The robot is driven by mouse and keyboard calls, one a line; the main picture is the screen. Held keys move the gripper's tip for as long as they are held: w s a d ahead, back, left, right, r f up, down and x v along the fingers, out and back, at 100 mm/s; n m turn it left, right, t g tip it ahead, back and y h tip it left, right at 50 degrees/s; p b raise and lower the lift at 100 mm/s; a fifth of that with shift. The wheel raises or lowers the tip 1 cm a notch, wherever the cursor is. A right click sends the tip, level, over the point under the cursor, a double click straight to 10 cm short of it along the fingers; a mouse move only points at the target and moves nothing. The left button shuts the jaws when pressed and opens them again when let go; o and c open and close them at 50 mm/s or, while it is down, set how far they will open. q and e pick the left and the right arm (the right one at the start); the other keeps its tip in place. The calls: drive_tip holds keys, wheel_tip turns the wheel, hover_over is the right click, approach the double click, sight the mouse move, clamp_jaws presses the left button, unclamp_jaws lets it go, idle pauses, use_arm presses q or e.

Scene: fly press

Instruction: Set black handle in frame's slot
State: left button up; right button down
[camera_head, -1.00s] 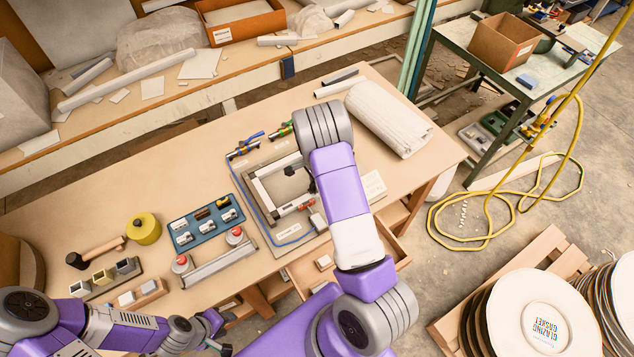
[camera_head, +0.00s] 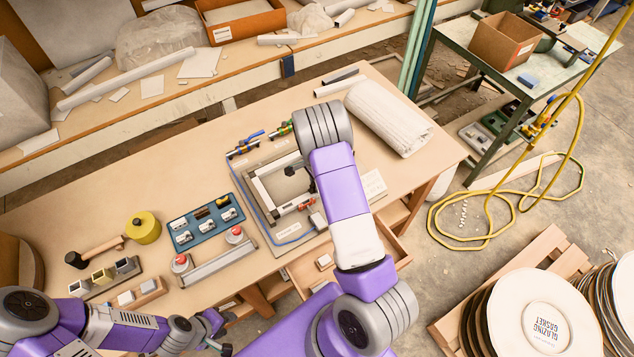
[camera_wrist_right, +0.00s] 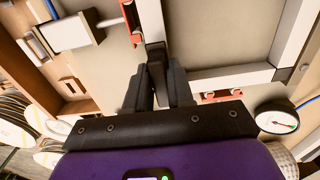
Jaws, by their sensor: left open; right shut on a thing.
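The frame (camera_head: 262,190) lies on a grey board on the workbench, partly hidden by my right arm in the head view. In the right wrist view, a light frame bar (camera_wrist_right: 290,48) and a dark-ended corner lie just beyond my fingers. My right gripper (camera_wrist_right: 158,82) is shut on a dark piece, seemingly the black handle (camera_wrist_right: 156,62), at a frame bar. Whether it sits in the slot or only above it cannot be told. My left gripper (camera_head: 217,335) is open and empty, low in front of the bench edge.
A blue tray (camera_head: 186,242) with several handles lies left of the frame. Near it are a metal bar with red-topped ends, a hammer (camera_head: 98,250) and yellow tape (camera_head: 145,228). Red clamps (camera_wrist_right: 222,95) and a gauge (camera_wrist_right: 277,119) are close to my right gripper. A white roll (camera_head: 390,118) lies behind.

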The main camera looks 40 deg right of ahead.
drive_tip(key=shift+f+b, duration=0.4)
drive_tip(key=shift+f, duration=0.15)
idle(1.2)
drive_tip(key=c, duration=0.7)
unclamp_jaws()
drive_tip(key=shift+c, duration=0.2)
drive_tip(key=shift+r, duration=0.1)
drive_tip(key=shift+r+p, duration=2.75)
drive_tip(key=shift+r, duration=0.7)
